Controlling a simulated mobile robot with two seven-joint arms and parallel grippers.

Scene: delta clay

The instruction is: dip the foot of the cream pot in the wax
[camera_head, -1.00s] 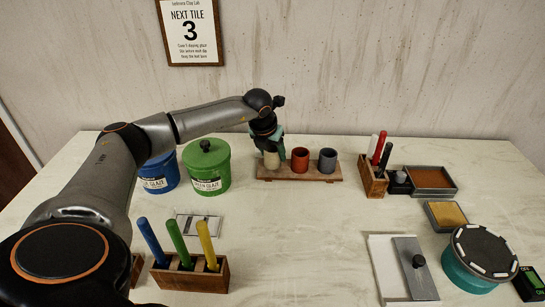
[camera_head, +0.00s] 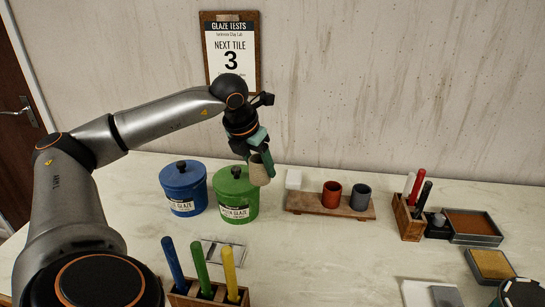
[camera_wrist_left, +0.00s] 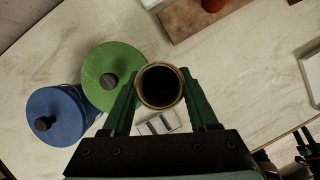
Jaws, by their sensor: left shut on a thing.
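My left gripper (camera_head: 262,162) is shut on the cream pot (camera_head: 260,171) and holds it tilted in the air in front of the wall, near the green glaze bucket. In the left wrist view the cream pot (camera_wrist_left: 160,64) shows its round rim and dark inside, between the two green fingers. Its foot is hidden there. At the right, one shallow grey tray holds a yellow-amber filling (camera_head: 492,264) and another holds a brown filling (camera_head: 471,223). I cannot tell for certain which is the wax.
Blue (camera_head: 184,190) and green (camera_head: 236,197) lidded buckets stand left. The middle table is clear.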

